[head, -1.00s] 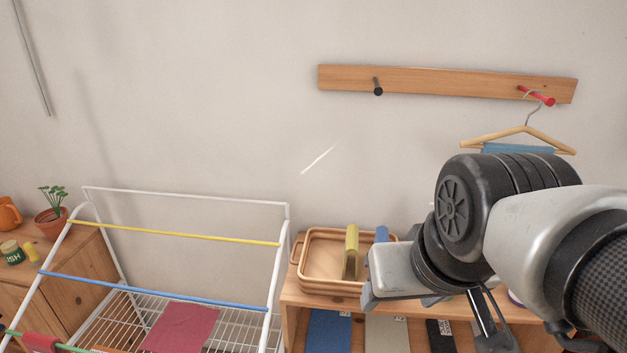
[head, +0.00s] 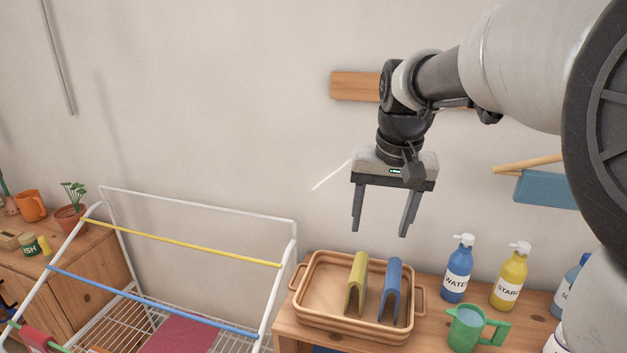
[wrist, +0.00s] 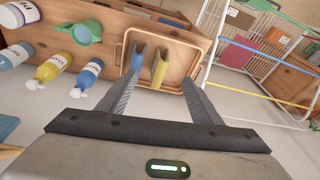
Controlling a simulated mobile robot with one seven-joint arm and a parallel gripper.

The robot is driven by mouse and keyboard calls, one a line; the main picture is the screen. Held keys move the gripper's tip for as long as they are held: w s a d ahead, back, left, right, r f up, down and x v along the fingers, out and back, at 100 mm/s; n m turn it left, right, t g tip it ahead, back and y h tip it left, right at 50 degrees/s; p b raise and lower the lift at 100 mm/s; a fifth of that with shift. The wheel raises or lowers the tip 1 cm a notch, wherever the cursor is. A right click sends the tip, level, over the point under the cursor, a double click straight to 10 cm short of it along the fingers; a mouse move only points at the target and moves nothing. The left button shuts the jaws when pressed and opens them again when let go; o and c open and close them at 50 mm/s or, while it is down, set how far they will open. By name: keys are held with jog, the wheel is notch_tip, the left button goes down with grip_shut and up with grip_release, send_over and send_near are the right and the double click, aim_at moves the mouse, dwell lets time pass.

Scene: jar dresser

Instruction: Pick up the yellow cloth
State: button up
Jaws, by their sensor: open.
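My gripper (head: 380,228) is open and empty, pointing down above the tray, clear of both cloths. In the wrist view the two cloths appear between and beyond my fingertips (wrist: 160,86).
A blue bottle (head: 457,274), a yellow bottle (head: 510,282) and a green jug (head: 467,328) stand right of the tray. A white drying rack (head: 200,192) with coloured bars stands left. A wall rail (head: 354,86) is behind my arm.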

jog(key=w+f+g+b, duration=0.1)
jog(key=w+f, duration=0.5)
jog(key=w, duration=0.2)
jog(key=m+g, duration=0.2)
send_over(358, 263)
notch_tip(358, 263, down, 8)
jog(key=shift+s+f+b, duration=0.1)
jog(key=shift+f+b, duration=0.1)
jog(key=shift+b, duration=0.2)
notch_tip(358, 263, down, 12)
jog(key=shift+r, duration=0.2)
jog(key=shift+s+d+f, duration=0.1)
jog(key=shift+d+f, duration=0.05)
jog(key=shift+f, duration=2.95)
jog(key=c, duration=1.2)
jog(key=shift+o, duration=0.2)
